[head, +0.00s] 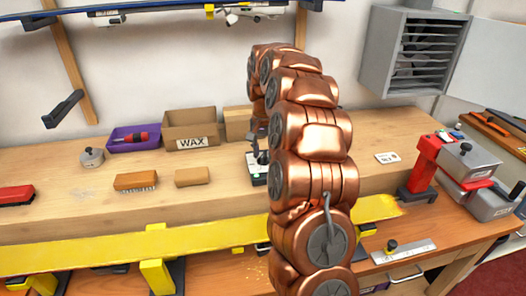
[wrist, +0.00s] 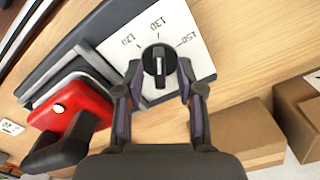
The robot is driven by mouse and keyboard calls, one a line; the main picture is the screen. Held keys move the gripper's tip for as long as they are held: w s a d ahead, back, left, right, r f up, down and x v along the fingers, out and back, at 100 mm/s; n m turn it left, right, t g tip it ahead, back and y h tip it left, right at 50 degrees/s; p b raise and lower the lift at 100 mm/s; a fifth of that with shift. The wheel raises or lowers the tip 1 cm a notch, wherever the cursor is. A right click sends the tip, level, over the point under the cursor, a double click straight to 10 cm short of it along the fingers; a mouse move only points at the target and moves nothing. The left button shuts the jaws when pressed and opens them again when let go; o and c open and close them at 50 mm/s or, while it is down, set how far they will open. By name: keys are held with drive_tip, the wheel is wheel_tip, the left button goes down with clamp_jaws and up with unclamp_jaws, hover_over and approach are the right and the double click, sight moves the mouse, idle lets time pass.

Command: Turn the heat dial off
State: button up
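The heat dial (wrist: 160,66) is a round black knob with a pale line across it, on a white plate (wrist: 113,48) marked 120, 130 and 150. The line lies roughly along the direction of the 130 mark; I cannot tell which end is the pointer. My gripper (wrist: 159,72) is open, with one fingertip on each side of the knob. A small gap seems to show on both sides; contact is not clear. In the head view my gripper (head: 260,158) is low over the pale plate (head: 254,172), and my arm hides most of that spot.
In the wrist view, a red block with a black handle (wrist: 70,110) lies left of my gripper, and cardboard boxes (wrist: 237,137) lie right. In the head view, the WAX box (head: 190,125) stands behind, and a red-and-grey machine (head: 430,165) stands at right.

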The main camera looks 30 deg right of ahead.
drive_tip(key=shift+f, duration=0.2)
clamp_jaws()
idle(0.3)
